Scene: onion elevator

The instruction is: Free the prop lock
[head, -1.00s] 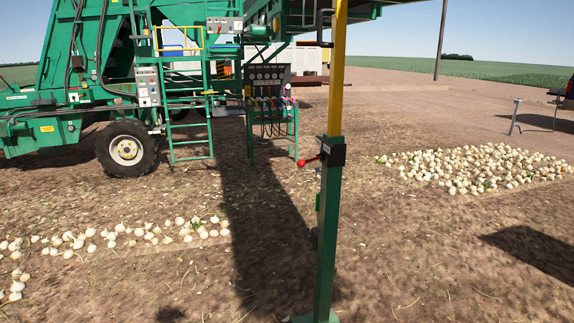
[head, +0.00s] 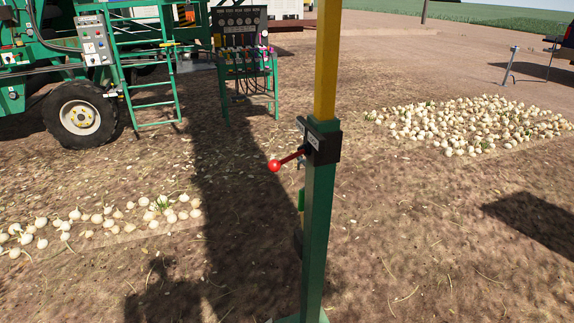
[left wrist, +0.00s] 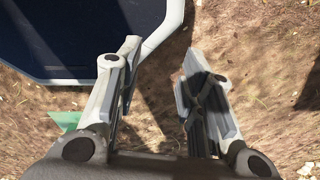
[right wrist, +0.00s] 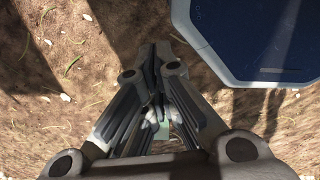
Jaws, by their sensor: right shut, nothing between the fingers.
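The prop (head: 319,210) stands upright in the middle of the head view, a green lower post with a yellow upper tube (head: 327,70). The prop lock is a black block (head: 323,145) where the two meet, with a lever ending in a red ball (head: 274,166) that points left. My left gripper (left wrist: 160,65) is open and empty above bare soil in the left wrist view. My right gripper (right wrist: 154,52) is shut and empty above soil in the right wrist view. Neither gripper shows in the head view, and both are apart from the lock.
Onions lie in a pile (head: 470,124) at right and in a row (head: 95,222) at left. A green machine with a wheel (head: 82,117) and ladder stands at the back left, beside a stand of hoses (head: 245,60). Open soil surrounds the prop.

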